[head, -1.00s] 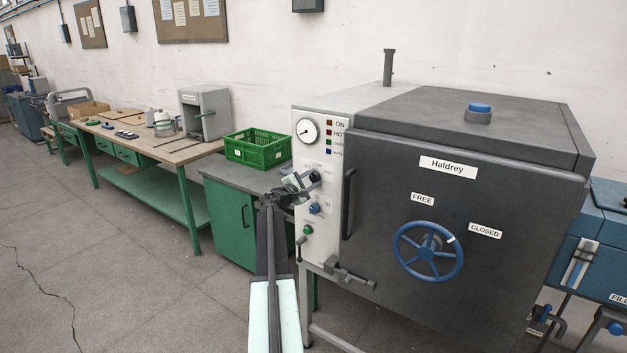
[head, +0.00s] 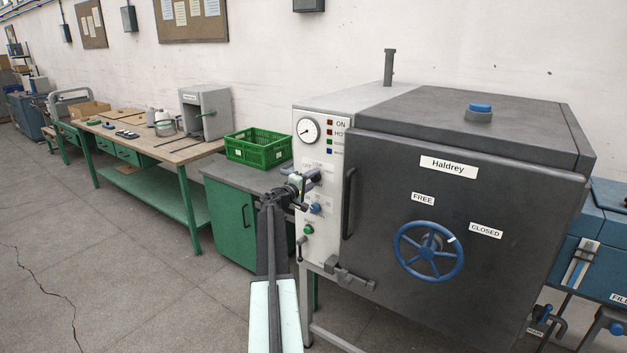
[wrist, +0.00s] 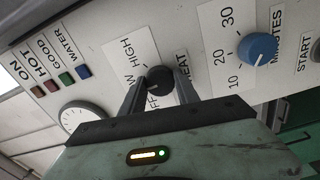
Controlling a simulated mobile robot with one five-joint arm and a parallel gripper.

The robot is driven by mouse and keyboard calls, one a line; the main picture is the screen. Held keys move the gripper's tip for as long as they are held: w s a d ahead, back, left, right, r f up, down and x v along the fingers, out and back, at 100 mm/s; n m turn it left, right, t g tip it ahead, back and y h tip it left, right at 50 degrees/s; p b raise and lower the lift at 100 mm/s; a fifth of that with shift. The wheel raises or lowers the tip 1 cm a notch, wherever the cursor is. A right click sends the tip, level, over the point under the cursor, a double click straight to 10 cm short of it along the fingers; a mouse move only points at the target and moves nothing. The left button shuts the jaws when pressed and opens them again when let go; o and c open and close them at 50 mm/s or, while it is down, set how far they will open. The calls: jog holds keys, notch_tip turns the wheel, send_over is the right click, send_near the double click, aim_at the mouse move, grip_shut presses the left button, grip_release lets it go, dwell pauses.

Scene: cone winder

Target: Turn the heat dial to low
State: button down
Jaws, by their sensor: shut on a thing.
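The black heat dial (wrist: 158,80) is on the white control panel (wrist: 90,110), beside a label with HIGH, OFF and a partly hidden word ending in W. My gripper (wrist: 160,92) is shut on the dial, one finger on each side, in the wrist view. The dial's pointer mark cannot be made out. In the head view my gripper (head: 302,182) is at the panel below the gauge and hides most of the dial.
A blue minutes dial (wrist: 257,49) sits beside the heat dial. A gauge (head: 308,131) and small indicator lights are above it. The dark door with a blue wheel (head: 428,251) is to the right. A green crate (head: 258,148) stands left on a cabinet.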

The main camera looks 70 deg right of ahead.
jog(key=shift+s+f+m, duration=0.1)
jog(key=shift+m, duration=0.2)
jog(key=c, duration=0.9)
grip_release()
jog(key=shift+a, duration=0.1)
jog(key=v, duration=0.7)
jog(key=shift+w+a, duration=0.2)
jog(key=shift+a, duration=0.15)
